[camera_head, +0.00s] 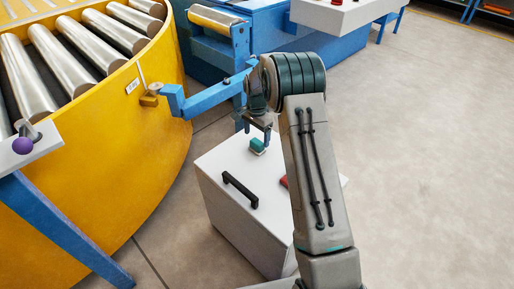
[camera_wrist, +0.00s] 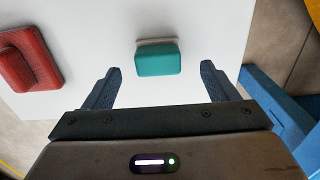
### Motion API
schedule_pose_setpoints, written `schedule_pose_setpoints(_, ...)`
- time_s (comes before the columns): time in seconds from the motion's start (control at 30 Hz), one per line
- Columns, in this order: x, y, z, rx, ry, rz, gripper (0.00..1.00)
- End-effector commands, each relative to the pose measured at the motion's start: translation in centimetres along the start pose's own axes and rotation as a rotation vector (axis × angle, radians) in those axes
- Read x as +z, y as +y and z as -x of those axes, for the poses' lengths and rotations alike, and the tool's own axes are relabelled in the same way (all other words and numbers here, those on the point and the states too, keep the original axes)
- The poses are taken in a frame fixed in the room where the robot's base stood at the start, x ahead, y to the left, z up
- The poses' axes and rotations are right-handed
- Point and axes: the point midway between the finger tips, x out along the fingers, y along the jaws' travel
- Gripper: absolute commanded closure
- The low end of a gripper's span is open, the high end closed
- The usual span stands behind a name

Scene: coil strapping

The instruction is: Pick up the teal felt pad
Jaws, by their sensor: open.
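The teal felt pad (camera_wrist: 159,60) is a small block on the white top of a cabinet. In the wrist view it lies just beyond my gripper (camera_wrist: 160,83), roughly centred between the two dark fingers. The fingers stand apart with nothing held. In the head view the teal pad (camera_head: 258,146) shows on the far part of the white top, and my gripper (camera_head: 259,131) is just above it. My arm hides part of the cabinet top to the right of the pad.
A red block (camera_wrist: 30,60) lies left of the pad on the white cabinet (camera_head: 215,165). A black handle (camera_head: 240,189) is fixed near its front left. A blue bracket arm (camera_head: 205,99) stands close beside my wrist, by the yellow roller conveyor (camera_head: 140,150). Open floor is at right.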

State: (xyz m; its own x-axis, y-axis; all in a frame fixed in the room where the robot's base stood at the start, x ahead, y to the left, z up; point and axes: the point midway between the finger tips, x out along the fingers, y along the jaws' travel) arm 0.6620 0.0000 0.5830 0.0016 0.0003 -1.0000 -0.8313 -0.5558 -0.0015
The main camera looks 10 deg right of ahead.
Motion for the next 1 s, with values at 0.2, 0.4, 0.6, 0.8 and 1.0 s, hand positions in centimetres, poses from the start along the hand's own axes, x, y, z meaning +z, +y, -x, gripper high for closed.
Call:
schedule_pose_setpoints(0.2,0.0,0.3,-3.7,0.003,-0.002,-0.001,0.20)
schedule_pose_setpoints(0.4,-0.1,0.2,-4.4,0.001,-0.001,-0.001,0.20)
schedule_pose_setpoints(0.6,0.0,0.3,-4.3,0.001,-0.001,-0.001,0.48)
schedule_pose_setpoints(0.8,0.0,0.2,-4.3,0.001,0.000,0.000,0.70)
schedule_pose_setpoints(1.0,-0.1,0.2,-4.1,0.001,0.000,0.000,0.70)
